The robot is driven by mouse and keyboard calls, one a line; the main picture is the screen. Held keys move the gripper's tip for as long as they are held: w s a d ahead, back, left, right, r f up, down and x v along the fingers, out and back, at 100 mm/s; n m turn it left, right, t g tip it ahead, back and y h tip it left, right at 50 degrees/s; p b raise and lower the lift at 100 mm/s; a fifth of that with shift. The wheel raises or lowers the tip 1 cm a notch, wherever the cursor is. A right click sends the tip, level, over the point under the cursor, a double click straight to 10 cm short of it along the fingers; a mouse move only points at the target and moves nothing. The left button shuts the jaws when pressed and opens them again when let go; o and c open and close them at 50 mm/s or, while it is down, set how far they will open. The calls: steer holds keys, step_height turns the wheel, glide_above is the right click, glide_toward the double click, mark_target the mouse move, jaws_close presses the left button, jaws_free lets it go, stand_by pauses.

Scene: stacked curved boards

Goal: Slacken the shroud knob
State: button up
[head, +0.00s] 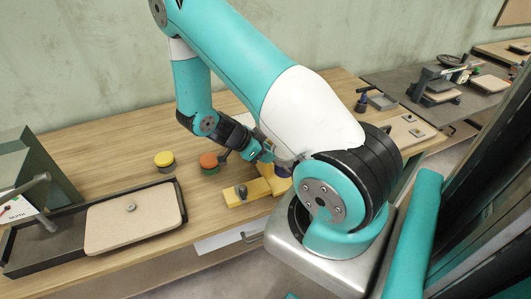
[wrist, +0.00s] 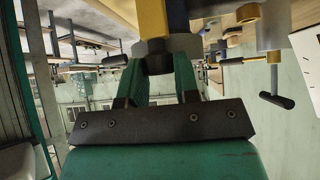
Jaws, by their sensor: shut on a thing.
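My gripper (wrist: 158,68) shows in the wrist view with its two green fingers closed around a dark knob (wrist: 157,62) with a grey collar. I take this to be the shroud knob. A yellow part and a dark blue part adjoin it at the top edge of that view. In the head view my gripper (head: 268,153) is at the right end of a yellow bracket (head: 255,191) on the bench. The fingertips and the held knob are small and partly hidden there by my arm. A second dark knob (head: 241,190) stands on the bracket's left part.
A yellow-topped button (head: 164,159) and an orange-topped button (head: 209,161) stand behind the bracket. A dark tray with a beige board (head: 135,217) lies at the left. In the wrist view a black T-handle (wrist: 277,100) is to the right of my fingers. The wooden bench (head: 110,150) is clear behind the tray.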

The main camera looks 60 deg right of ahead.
steer(key=shift+n+t+h, duration=0.3)
steer(key=shift+n+t, duration=0.1)
steer(key=shift+n, duration=0.1)
steer(key=o, duration=0.9)
steer(key=shift+r, duration=0.1)
steer(key=b+v, duration=0.4)
steer(key=v, duration=1.3)
steer(key=shift+w+a+r+b, duration=0.1)
steer(key=shift+b, duration=0.2)
